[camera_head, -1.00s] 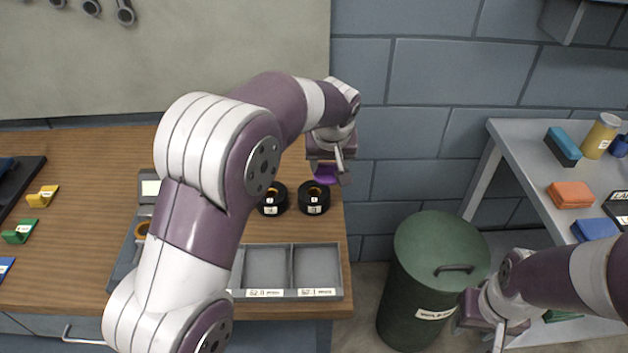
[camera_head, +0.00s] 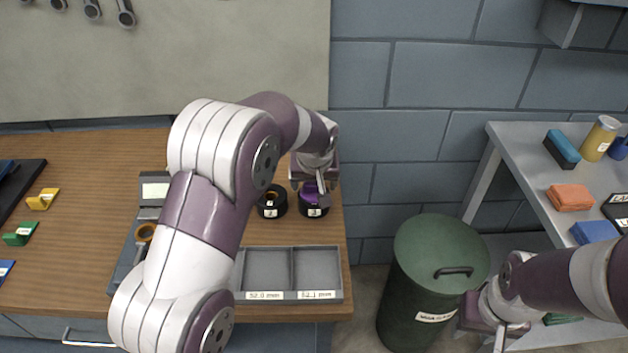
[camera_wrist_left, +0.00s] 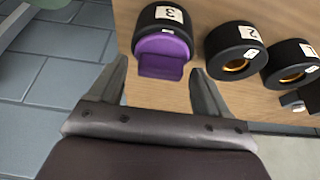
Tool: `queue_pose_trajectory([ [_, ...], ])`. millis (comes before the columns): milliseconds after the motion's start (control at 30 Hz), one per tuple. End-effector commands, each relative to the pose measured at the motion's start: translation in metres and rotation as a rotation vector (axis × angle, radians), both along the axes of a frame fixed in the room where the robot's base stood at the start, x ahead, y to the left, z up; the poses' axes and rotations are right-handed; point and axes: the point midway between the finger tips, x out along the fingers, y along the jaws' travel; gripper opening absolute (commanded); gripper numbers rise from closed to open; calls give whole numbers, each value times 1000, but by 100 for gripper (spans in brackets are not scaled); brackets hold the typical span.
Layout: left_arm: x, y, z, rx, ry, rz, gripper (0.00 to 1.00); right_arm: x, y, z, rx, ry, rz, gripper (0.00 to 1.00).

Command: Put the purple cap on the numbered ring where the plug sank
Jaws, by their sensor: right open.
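The purple cap (camera_wrist_left: 163,54) lies against the open face of the black ring numbered 3 (camera_wrist_left: 158,14) in the left wrist view. It covers that ring's opening; I cannot tell whether it is fully seated. My left gripper (camera_wrist_left: 158,70) is open, one finger on each side of the cap with gaps showing. In the head view the left gripper (camera_head: 315,190) is over ring 3 (camera_head: 313,211) and hides most of the cap. Ring 2 (camera_wrist_left: 235,50) and ring 1 (camera_wrist_left: 292,63) show gold inside. My right gripper (camera_head: 498,332) is open and empty, low by the green bin.
A grey two-compartment tray (camera_head: 292,296) sits at the bench front. A grey case (camera_head: 125,270) is partly behind my left arm. The green bin (camera_head: 441,300) stands right of the bench. A side table (camera_head: 520,150) holds blocks and a yellow can.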

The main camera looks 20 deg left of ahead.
Motion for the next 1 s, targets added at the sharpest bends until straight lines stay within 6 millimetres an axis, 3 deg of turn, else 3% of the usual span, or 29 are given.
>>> queue_pose_trajectory([
  [267,-1,0,8,0,-2,0,78,0,0,3,0,0,0,43],
  [600,-32,-9,86,0,-4,0,78,0,0,3,0,0,0,43],
  [767,-42,-12,108,0,-1,0,78,0,0,3,0,0,0,43],
  [867,-58,-8,101,1,28,-24,78,0,0,3,0,0,0,43],
  [967,-105,3,65,-6,109,-106,78,0,0,3,0,0,0,43],
  [1000,-130,9,48,-11,144,-144,78,0,0,3,0,0,0,43],
])
